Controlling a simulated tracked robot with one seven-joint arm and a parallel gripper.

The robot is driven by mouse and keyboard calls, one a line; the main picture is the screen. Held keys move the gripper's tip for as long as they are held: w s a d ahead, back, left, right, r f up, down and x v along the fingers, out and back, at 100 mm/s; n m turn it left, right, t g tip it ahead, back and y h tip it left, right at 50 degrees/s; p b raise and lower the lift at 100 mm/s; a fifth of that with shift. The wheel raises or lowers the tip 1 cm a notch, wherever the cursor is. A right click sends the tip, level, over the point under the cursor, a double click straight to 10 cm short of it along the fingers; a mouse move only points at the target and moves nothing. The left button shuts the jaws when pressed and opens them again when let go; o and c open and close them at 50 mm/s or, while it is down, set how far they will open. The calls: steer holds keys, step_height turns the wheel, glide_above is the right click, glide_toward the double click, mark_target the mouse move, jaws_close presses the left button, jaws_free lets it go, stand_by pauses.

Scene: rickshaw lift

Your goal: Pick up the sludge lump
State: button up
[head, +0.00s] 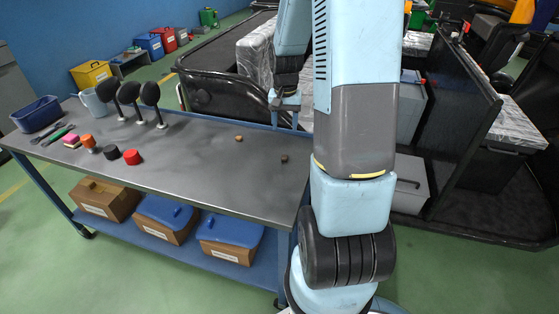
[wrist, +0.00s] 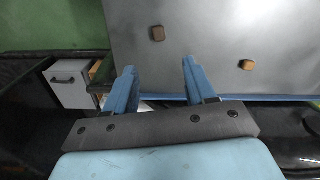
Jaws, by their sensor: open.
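Two small lumps lie apart on the grey table top, and I cannot tell for sure which is the sludge lump. The dark brown lump (head: 284,158) is near the table's right end; it also shows at the top of the wrist view (wrist: 157,33). The lighter tan-brown lump (head: 239,138) is farther left and nearer the far edge; it also shows right of centre in the wrist view (wrist: 247,65). My gripper (head: 285,116) hangs by the table's far right corner. Its blue fingers (wrist: 159,65) are apart and empty, with neither lump between them.
The table (head: 205,165) is clear around the lumps. At its left stand black round-headed stands (head: 129,94), a mug (head: 95,104), a blue bin (head: 37,114) and small coloured items (head: 133,157). A black-walled rickshaw bed (head: 222,85) stands behind the table.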

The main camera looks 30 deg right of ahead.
mark_target(284, 158)
step_height(284, 158, down, 12)
steer(key=shift+s+f, duration=0.1)
stand_by(0.6)
steer(key=shift+c, duration=0.3)
jaws_close()
